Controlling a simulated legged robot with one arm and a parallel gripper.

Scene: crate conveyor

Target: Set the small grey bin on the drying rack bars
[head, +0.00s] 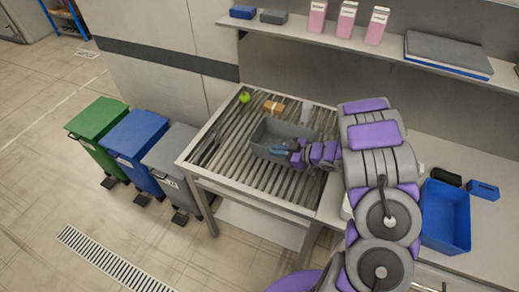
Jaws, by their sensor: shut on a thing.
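The small grey bin (265,137) is at the middle of the drying rack, over its bars. It looks upright, and I cannot tell whether its base touches the bars. My gripper (282,148) is at the bin's right side and is shut on it; the fingertips are small in this view. The drying rack (225,165) has long slanted metal bars in a pale frame on legs. My arm hides the rack's right edge.
A green ball (244,97) and an orange-brown block (274,107) lie behind the bin on the rack. A blue bin (446,217) stands on the right counter. Green (97,128), blue (135,142) and grey (172,158) waste bins stand left. A shelf (390,51) runs above.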

